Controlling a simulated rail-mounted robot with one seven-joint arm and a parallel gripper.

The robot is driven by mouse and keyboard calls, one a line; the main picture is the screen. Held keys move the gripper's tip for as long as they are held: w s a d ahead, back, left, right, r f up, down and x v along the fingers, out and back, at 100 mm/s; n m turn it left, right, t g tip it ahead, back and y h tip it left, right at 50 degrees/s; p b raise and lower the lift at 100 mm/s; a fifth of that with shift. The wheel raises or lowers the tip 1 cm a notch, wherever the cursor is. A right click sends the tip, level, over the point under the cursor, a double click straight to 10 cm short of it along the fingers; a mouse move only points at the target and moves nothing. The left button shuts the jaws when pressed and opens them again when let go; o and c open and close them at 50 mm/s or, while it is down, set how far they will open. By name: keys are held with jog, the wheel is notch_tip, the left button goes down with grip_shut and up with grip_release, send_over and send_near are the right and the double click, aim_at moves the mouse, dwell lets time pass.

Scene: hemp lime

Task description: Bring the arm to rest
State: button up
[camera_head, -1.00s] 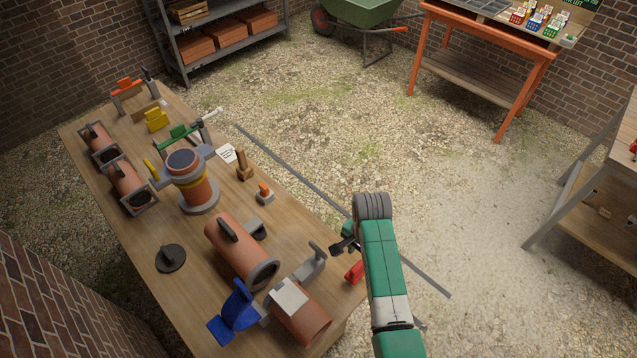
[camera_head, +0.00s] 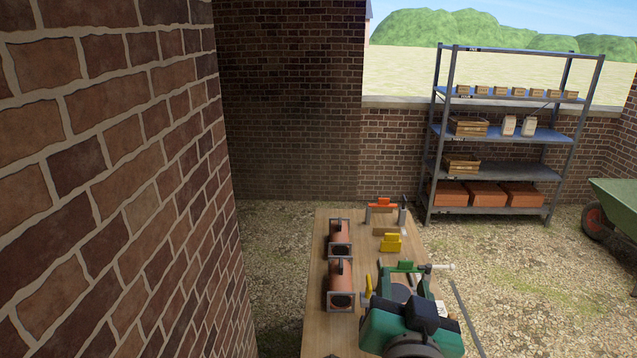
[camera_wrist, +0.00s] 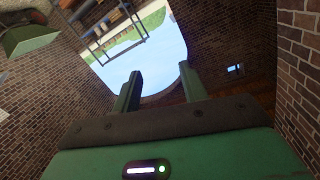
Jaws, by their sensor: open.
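My arm (camera_head: 410,325) shows at the bottom of the head view as a green and dark block in front of the table. It covers the near part of the table. My gripper (camera_wrist: 161,70) shows in the wrist view with its two dark fingers apart and nothing between them. The wrist view looks out past the fingers to brick walls, open sky and a tilted shelf, with no table in it. The gripper's fingers cannot be made out in the head view.
A brick wall (camera_head: 110,180) stands close at left. A metal shelf (camera_head: 436,140) and green wheelbarrow (camera_head: 615,205) are behind right.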

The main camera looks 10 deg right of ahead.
jog(key=s+a+r+n+t+y, duration=0.3)
jog(key=s+a+r+t, duration=0.1)
jog(key=s+a+r, duration=0.5)
jog(key=s+a+r+n+t+y, duration=0.2)
jog(key=s+a+r+n+t, duration=0.25)
jog(key=s+a+r, duration=0.55)
jog(key=w+d+r+m+p, duration=0.1)
jog(key=w+r+p, duration=0.3)
jog(key=r+p, duration=1)
jog(key=shift+d+r, duration=0.45)
jog(key=shift+d, duration=0.15)
